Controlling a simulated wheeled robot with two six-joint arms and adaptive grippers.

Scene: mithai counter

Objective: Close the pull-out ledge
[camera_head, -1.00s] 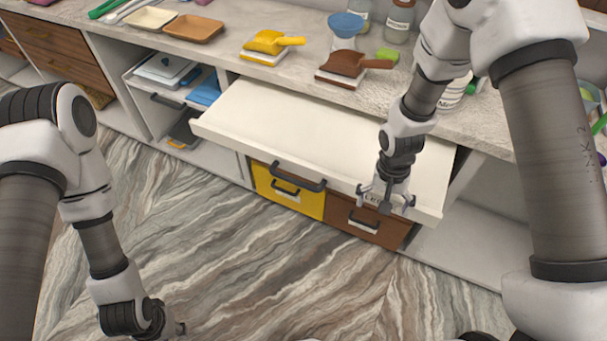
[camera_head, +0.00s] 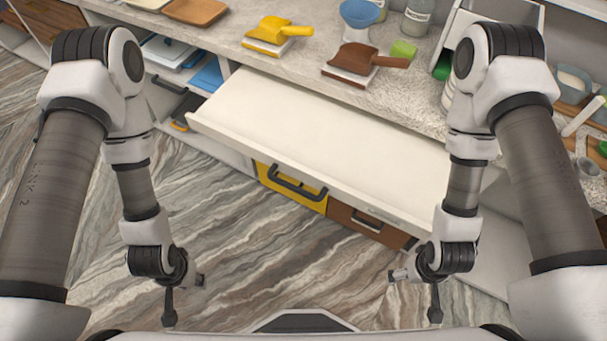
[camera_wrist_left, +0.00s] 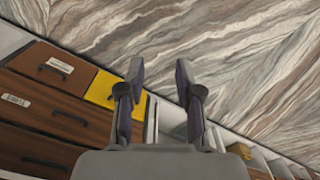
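The pull-out ledge (camera_head: 330,130) is a wide white panel that sticks out from under the countertop, above a yellow drawer and a brown drawer.
The marble countertop (camera_head: 225,42) holds a yellow scoop (camera_head: 278,30), a brown scoop (camera_head: 365,60), a blue bowl (camera_head: 358,13) and jars. The yellow drawer (camera_head: 300,202) and brown drawer (camera_head: 350,225) are below. Open shelves stand left. The floor (camera_head: 225,245) in front is clear.

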